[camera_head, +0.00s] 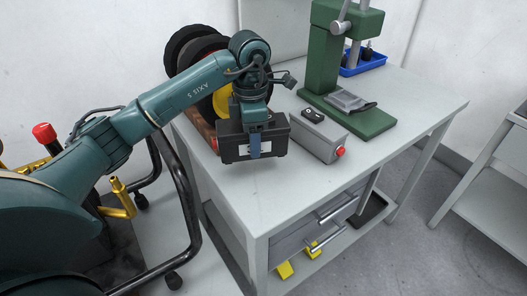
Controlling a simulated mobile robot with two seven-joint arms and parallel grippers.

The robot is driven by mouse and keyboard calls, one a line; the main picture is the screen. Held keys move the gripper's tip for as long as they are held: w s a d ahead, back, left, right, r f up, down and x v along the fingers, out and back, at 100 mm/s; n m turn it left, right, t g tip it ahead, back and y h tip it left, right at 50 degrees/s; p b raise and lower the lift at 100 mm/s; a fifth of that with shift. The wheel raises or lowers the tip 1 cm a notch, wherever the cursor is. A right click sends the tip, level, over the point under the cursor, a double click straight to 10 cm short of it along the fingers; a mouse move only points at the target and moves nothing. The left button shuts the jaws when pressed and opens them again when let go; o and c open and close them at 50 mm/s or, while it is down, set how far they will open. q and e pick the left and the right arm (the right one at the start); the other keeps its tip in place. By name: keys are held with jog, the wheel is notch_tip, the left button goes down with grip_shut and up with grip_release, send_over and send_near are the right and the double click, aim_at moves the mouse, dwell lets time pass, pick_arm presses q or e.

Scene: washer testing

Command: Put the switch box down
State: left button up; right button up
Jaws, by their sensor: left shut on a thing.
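The switch box (232,151), a dark, nearly black box with a small pale label on its front, is at the left part of the grey workbench (300,190). My left gripper (255,140) reaches down over it from above and is shut on it. One blue finger lies against the box's front face; the other is hidden behind. The box looks level and is low over the bench top. I cannot tell whether its underside touches. My right gripper is not in view.
A grey box (318,141) with a red button stands just right of the switch box. Behind are a green press (324,60), a blue bin (374,66) and dark discs (190,50). The bench top is clear in front and to the right.

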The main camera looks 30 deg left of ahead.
pick_arm(q)
notch_tip(320, 180, down, 5)
jog(key=shift+r, duration=0.1)
jog(key=shift+w+f, duration=0.1)
jog(key=shift+f, duration=0.2)
jog(key=o, duration=0.7)
jog(key=shift+f, duration=0.2)
jog(key=o, duration=0.5)
jog(key=shift+r, duration=0.1)
